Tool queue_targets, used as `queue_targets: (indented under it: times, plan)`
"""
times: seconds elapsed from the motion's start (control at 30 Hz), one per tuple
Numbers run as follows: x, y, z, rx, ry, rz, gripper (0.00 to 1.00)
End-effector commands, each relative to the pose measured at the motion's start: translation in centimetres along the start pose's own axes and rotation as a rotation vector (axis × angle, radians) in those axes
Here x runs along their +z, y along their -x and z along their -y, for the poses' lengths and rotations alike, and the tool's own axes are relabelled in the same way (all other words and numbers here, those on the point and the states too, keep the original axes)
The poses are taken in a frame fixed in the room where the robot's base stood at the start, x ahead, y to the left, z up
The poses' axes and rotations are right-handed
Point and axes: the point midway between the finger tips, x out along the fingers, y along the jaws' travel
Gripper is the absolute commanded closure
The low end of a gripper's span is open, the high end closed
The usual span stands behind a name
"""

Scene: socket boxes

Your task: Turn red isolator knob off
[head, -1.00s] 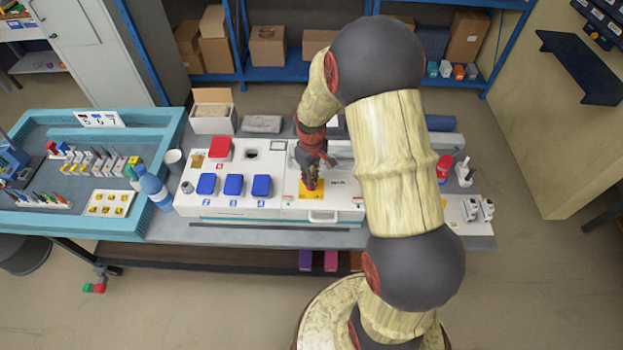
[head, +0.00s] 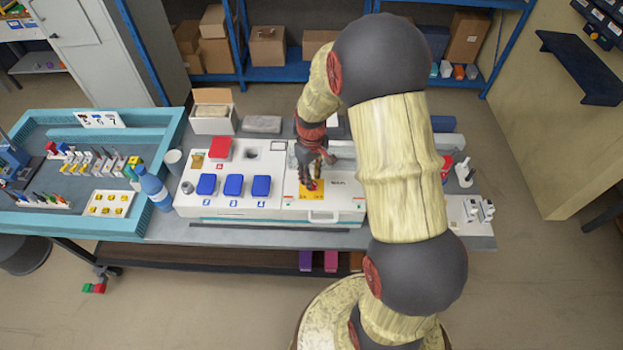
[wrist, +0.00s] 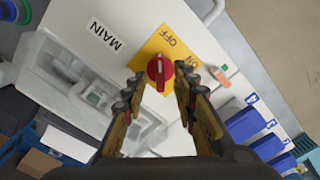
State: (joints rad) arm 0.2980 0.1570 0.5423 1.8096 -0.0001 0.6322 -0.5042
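The red isolator knob (wrist: 159,70) sits on a yellow plate (wrist: 168,46) marked OFF and ON, beside the word MAIN. In the wrist view its raised bar runs roughly up and down the picture, with its upper end towards the OFF side. My gripper (wrist: 157,88) is open, one finger at each side of the knob, with no clear contact. In the head view the knob (head: 311,185) shows just below my gripper (head: 316,174), on the yellow plate (head: 305,196) of the white panel; its bar cannot be read there.
Left of the plate are blue covers (head: 233,185) and a red cover (head: 219,149). A clear-lidded compartment (wrist: 85,85) adjoins the MAIN label. A white handle (head: 323,217) is on the panel's front.

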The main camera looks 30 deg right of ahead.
Motion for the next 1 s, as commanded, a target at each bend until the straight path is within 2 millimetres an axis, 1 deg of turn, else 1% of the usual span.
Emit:
queue_targets:
  times: [0.03, 0.3, 0.4, 0.5, 0.6, 0.7, 1.0]
  plan:
    - [-0.1, 1.0, 0.0, 0.002, 0.000, -0.003, 0.72]
    - [-0.1, 6.5, 0.0, 0.002, 0.000, -0.004, 0.72]
    - [-0.1, 8.2, 0.0, 0.001, 0.000, -0.002, 0.72]
    - [-0.1, 9.3, 0.0, 0.001, 0.000, -0.001, 0.72]
    - [-0.1, 10.1, 0.0, 0.001, 0.000, -0.002, 0.72]
    - [0.0, 10.4, 0.0, 0.000, 0.000, 0.000, 0.72]
    - [0.0, 10.4, 0.0, 0.000, 0.000, 0.000, 0.72]
